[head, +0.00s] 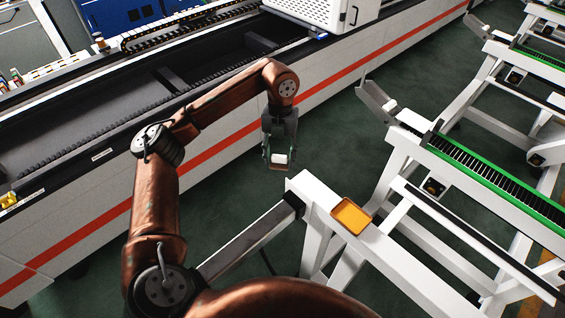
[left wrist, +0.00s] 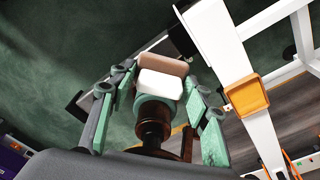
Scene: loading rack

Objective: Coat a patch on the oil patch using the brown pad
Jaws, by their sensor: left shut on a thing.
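My left gripper (head: 279,164) hangs at the end of the copper arm, beyond the near end of the white rack beam. It is shut on the pad (head: 279,158), which shows as a small pale block between the fingers. In the left wrist view the pad has a brown face (left wrist: 163,65) and a white body (left wrist: 160,85), between the green fingers. An orange-yellow square with a raised rim (head: 351,216), seemingly the oil patch, lies on top of the white beam. It also shows in the left wrist view (left wrist: 247,95), to the right of the pad and apart from it. My right gripper is out of view.
The white rack beam (head: 400,255) runs toward the lower right. Behind it stand more white frames with a green-edged roller conveyor (head: 490,178). A long machine with a red stripe (head: 335,88) fills the left and back. Green floor (head: 335,140) is open between them.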

